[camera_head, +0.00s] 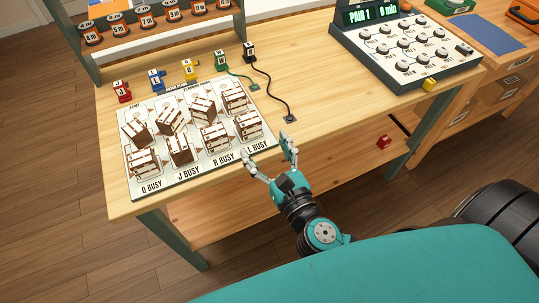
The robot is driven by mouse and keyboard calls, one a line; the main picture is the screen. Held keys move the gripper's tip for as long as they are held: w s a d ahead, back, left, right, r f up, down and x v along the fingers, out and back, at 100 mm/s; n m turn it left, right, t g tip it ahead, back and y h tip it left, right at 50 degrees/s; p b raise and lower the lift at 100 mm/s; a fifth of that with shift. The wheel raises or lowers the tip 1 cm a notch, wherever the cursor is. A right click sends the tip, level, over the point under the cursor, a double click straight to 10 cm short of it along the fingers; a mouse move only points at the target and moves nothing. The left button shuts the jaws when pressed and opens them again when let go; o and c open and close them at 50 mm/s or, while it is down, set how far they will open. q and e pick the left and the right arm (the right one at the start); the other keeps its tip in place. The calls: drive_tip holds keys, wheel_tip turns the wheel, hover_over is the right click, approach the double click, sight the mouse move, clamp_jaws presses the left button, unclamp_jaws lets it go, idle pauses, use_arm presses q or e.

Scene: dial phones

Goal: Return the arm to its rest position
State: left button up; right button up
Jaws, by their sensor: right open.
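My right gripper (268,152) is open and empty, with its two fingers spread. It is at the front edge of the wooden table (330,130), by the lower right corner of the white board (190,180). It appears close to the board and the table edge; I cannot tell if it touches either. My teal and black arm reaches up to it from the lower right. My left gripper is not in view.
Several brown-and-white blocks (179,149) stand on the board. A console (410,48) with many dials and a lit display stands at the back right. Coloured plugs (189,70) line the back of the board. A red block (384,142) is below the tabletop.

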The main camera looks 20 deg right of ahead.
drive_tip(key=shift+s, duration=0.8)
drive_tip(key=shift+d, duration=0.1)
